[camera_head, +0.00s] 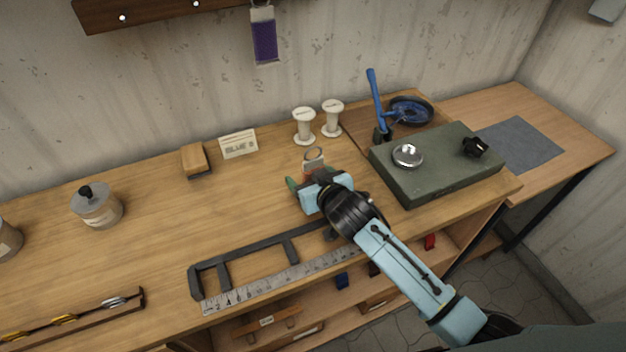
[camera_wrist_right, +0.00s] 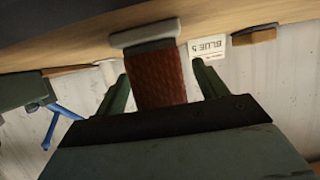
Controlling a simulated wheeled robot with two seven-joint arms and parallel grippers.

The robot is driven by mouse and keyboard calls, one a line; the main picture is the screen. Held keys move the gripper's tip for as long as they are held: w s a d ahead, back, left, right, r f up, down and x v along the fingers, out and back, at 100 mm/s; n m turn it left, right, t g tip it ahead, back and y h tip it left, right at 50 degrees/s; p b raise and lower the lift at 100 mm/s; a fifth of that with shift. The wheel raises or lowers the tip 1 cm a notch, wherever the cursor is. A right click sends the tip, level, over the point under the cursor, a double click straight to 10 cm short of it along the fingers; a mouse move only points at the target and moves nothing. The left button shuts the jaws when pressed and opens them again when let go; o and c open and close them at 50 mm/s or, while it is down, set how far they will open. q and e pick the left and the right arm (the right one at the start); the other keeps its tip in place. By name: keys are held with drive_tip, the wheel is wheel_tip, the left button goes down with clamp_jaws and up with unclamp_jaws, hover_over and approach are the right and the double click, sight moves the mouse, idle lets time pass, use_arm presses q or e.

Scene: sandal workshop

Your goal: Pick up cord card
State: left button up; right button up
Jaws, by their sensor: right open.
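The fingers are open, with a gap showing on each side of the card. A second card with purple cord (camera_head: 264,40) hangs from the wall rack. My left gripper is not in view.
A small "BLUE 5" sign (camera_head: 238,144), a wooden block (camera_head: 195,159) and two white spools (camera_head: 304,126) stand behind. A green slab (camera_head: 437,163) with a metal dish (camera_head: 407,155) is to the right. A dark rack (camera_head: 240,262) and ruler (camera_head: 285,281) lie at the front.

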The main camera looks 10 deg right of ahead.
sight(314, 147)
drive_tip(key=shift+w, duration=0.1)
drive_tip(key=c, duration=1.1)
wheel_tip(314, 147, up, 10)
drive_tip(key=shift+p, duration=0.65)
